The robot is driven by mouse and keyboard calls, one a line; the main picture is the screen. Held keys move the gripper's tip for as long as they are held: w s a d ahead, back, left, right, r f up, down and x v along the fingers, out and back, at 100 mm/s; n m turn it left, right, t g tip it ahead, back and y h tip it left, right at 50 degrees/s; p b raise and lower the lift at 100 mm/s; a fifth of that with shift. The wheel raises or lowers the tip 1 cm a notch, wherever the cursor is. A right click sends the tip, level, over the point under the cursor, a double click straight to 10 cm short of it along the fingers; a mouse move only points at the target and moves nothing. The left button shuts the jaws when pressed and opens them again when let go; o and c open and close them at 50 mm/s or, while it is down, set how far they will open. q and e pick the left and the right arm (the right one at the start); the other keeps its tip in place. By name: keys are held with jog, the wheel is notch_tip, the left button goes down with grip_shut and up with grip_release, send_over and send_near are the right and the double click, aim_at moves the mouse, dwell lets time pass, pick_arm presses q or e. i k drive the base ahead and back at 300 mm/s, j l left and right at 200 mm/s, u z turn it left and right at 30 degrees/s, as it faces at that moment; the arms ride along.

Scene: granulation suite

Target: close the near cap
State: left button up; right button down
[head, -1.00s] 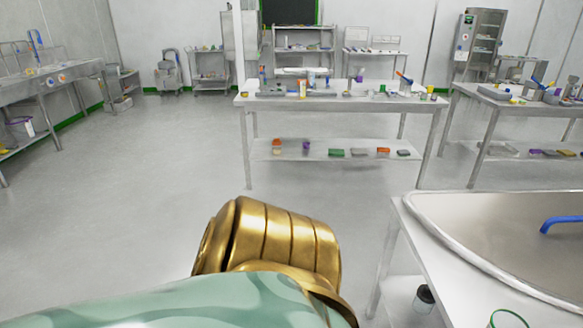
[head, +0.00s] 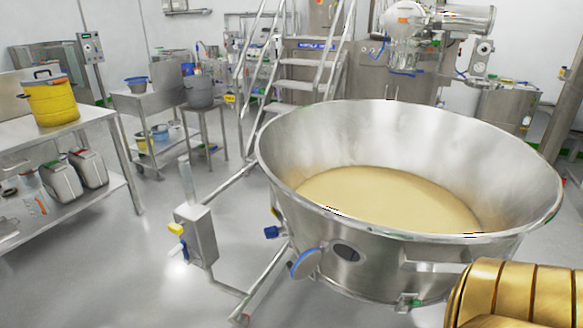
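A large steel bowl (head: 300,215) full of pale yellow powder (head: 390,200) stands at centre right. A round cap with a blue rim (head: 306,264) sticks out from the near side of its outer wall, tilted away from the wall. Just right of the cap, a dark oval port (head: 346,252) shows in the wall; the cap does not cover it. A smaller blue part (head: 271,232) sits farther left on the bowl's side. Neither of my grippers is in view; only a gold part of my arm shows at the lower right.
A steel post box with yellow and blue knobs (head: 196,235) stands left of the bowl, with tubular frame bars by the floor. A steel table (head: 100,115) with a yellow drum (head: 51,97) is at left. Floor (head: 110,265) at the lower left is clear.

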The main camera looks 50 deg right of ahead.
aim_at(304, 265)
jog(key=i+z, duration=0.1)
jog(key=z, duration=0.85)
jog(key=i+j+z, duration=0.1)
jog(key=z, duration=0.35)
jog(key=i+j+z, duration=0.1)
jog(key=z, duration=0.35)
jog(key=j+z, duration=0.1)
jog(key=z, duration=0.4)
jog(key=i+j+z, duration=0.1)
jog(key=j+z, duration=0.9)
jog(key=j, duration=0.25)
